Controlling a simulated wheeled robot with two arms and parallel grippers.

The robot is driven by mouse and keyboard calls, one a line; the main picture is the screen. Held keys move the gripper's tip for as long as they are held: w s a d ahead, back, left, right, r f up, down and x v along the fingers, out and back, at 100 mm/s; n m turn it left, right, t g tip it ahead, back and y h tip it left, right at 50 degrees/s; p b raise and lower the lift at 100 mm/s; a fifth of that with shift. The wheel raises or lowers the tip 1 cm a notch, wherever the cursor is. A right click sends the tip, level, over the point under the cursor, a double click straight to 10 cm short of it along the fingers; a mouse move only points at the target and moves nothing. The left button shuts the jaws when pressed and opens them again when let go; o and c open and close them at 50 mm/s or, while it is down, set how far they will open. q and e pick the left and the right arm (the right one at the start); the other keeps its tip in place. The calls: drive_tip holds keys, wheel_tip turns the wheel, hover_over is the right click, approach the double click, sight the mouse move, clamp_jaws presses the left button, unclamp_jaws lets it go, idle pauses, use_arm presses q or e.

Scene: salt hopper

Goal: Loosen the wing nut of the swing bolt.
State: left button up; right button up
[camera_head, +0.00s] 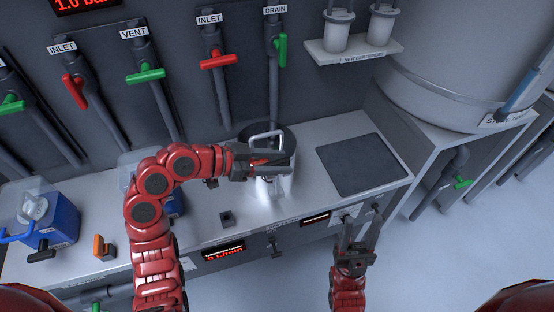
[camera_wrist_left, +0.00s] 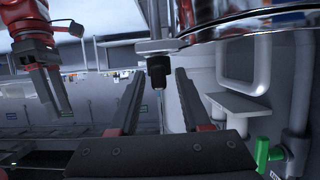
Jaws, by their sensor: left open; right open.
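A shiny metal vessel (camera_head: 270,187) with a dark lid and a pale handle stands on the bench. My left gripper (camera_head: 277,163) reaches across its upper part from the left, open. In the left wrist view the vessel's rim (camera_wrist_left: 250,25) is overhead, with a metal bracket below it. A dark fitting (camera_wrist_left: 158,68), apparently the wing nut on the swing bolt, hangs under the bracket. It appears between the open fingers (camera_wrist_left: 160,80), near their tips; I see no contact. My right gripper (camera_head: 362,222) is open and empty at the bench front, right of the vessel.
A dark square mat (camera_head: 361,163) lies on the bench to the right. Blue devices (camera_head: 55,222) stand at the left. Pipes with red and green valve handles (camera_head: 145,76) line the back wall. A small shelf (camera_head: 352,50) holds white cups.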

use_arm(q)
clamp_jaws()
